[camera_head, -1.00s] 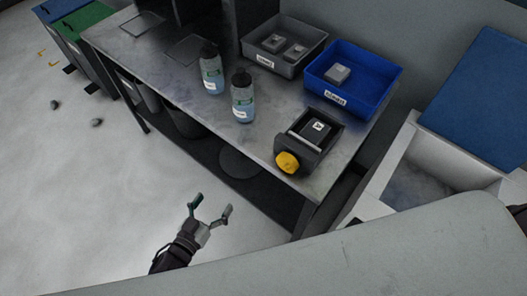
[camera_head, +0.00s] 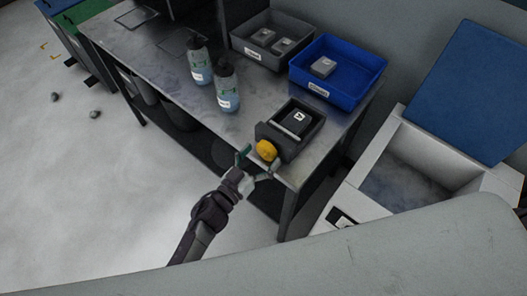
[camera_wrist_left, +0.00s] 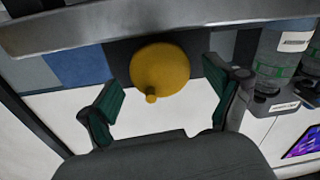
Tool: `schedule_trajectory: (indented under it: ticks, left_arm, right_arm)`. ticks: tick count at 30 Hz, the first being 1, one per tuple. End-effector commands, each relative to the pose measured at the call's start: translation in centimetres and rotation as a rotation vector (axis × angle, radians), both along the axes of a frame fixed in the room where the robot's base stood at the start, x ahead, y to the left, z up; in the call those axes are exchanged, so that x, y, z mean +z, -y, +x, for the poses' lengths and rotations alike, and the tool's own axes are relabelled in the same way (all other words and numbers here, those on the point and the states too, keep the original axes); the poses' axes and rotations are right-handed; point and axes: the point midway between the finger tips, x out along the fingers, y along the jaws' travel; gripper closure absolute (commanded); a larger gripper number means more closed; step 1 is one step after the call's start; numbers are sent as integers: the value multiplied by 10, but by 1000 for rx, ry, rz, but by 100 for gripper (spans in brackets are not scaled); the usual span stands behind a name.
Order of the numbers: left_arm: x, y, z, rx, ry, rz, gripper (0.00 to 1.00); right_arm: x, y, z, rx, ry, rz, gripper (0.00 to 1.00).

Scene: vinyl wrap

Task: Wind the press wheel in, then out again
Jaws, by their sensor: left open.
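The press (camera_head: 291,130) is a dark box-shaped device at the front edge of the grey workbench, with a light bar across it. Its yellow wheel (camera_head: 266,150) faces the front of the bench. In the left wrist view the wheel (camera_wrist_left: 160,68) is a round yellow disc with a small knob low on its face. My left gripper (camera_head: 259,162) is open right at the wheel. In the left wrist view its two green-padded fingers (camera_wrist_left: 160,105) stand apart on either side of the wheel, with a gap showing on both sides. My right gripper is not in view.
Two bottles (camera_head: 227,88) with blue liquid stand left of the press. A grey bin (camera_head: 262,52) and a blue bin (camera_head: 366,82) holding small blocks are behind it. An open white box (camera_head: 380,185) with a blue lid is at right. The floor at left is mostly clear.

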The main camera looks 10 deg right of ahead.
Motion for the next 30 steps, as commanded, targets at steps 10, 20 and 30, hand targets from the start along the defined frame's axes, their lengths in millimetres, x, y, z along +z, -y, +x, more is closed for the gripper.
schedule_trajectory:
  ticks: [10, 20, 30]
  left_arm:
    - [0, 9, 8, 0, -1, -1, 9]
    - [0, 9, 7, 0, 0, 0, 48]
    - [0, 8, 7, 1, 13, 11, 70]
  right_arm:
    - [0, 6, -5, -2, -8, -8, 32]
    - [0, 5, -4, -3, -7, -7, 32]
    - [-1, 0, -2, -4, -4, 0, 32]
